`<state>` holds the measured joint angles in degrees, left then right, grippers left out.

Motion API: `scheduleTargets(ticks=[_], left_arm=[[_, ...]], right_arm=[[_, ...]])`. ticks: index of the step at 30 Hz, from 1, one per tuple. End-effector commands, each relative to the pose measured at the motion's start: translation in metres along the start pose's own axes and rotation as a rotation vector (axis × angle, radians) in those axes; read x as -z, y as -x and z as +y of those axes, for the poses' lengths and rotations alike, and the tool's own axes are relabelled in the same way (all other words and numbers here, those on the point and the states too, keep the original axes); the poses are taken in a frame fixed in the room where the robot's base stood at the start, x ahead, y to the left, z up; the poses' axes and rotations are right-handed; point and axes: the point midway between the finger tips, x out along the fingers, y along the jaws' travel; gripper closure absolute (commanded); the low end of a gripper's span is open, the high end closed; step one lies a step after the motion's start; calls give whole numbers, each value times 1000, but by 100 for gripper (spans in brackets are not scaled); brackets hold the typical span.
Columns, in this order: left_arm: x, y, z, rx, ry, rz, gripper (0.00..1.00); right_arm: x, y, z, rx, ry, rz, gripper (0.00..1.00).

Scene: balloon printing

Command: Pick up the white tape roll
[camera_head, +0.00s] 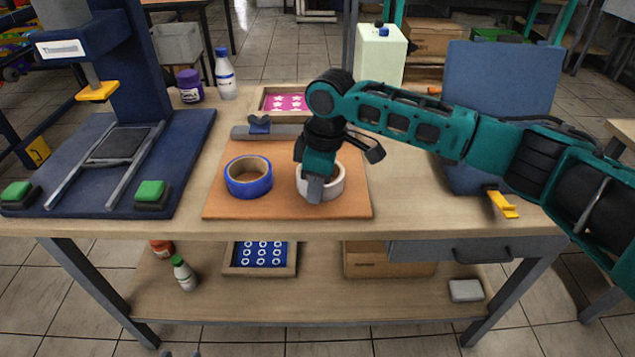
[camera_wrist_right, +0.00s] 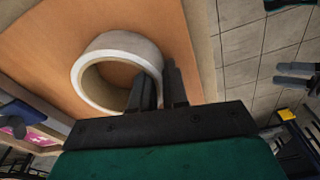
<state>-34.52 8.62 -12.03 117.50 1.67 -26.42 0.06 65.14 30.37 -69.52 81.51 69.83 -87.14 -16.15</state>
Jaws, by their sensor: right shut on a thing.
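The white tape roll (camera_head: 334,184) lies on the right part of the orange-brown board (camera_head: 290,207) on the table. In the right wrist view the white tape roll (camera_wrist_right: 92,62) shows as a thick ring, with board inside its hole. My right gripper (camera_head: 315,190) comes down on the roll from above. In the right wrist view its fingers (camera_wrist_right: 160,88) are shut on the ring's wall, one inside the hole and one outside. The roll appears to rest on the board. My left gripper is not in view.
A blue tape roll (camera_head: 248,177) lies on the board left of the white one. A dark blue press (camera_head: 100,160) stands at the left. A framed pink star screen (camera_head: 285,102) lies behind the board. A blue panel (camera_head: 500,90) stands at the right.

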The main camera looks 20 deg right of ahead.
Motion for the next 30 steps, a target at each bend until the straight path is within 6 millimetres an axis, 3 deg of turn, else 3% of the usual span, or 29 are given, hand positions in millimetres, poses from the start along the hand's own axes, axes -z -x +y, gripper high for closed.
scheduleTargets(ticks=[5,18,24,30], left_arm=[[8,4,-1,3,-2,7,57],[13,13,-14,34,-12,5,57],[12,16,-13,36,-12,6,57],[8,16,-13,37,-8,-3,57]], right_arm=[[5,32,1,-4,1,5,100],[19,154,1,-4,0,5,100],[23,185,0,-2,0,4,100],[24,196,0,-2,-1,2,100]])
